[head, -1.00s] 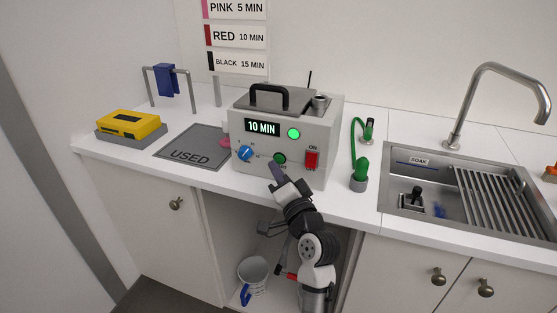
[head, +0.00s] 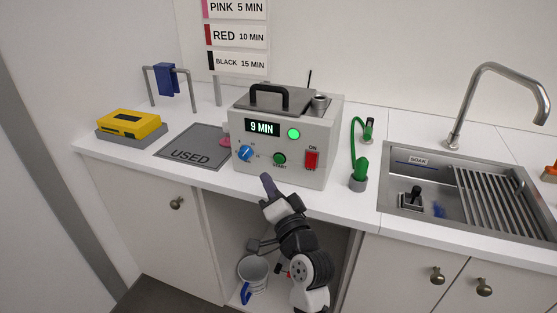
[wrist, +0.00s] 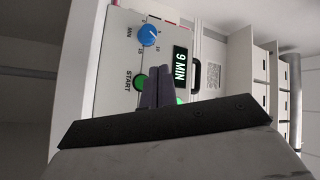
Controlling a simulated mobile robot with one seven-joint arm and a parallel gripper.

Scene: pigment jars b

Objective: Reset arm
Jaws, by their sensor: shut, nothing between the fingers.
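My gripper (head: 267,184) is shut and empty, just in front of the counter's front edge and below the machine's front panel. It also shows in the wrist view (wrist: 157,75), its fingers pressed together. The grey machine (head: 300,135) stands on the counter with its lid down. Its display (head: 262,128) reads 9 MIN and a round green light (head: 294,134) is lit. The green START button (head: 280,158) is apart from my fingertips. A blue dial (head: 245,153) and a red ON switch (head: 312,160) flank it.
A USED mat (head: 192,155) and a yellow box (head: 128,124) lie to the left. A green hose piece (head: 360,170) and a sink (head: 420,212) are on the right. A bucket (head: 253,270) stands in the open space below the counter.

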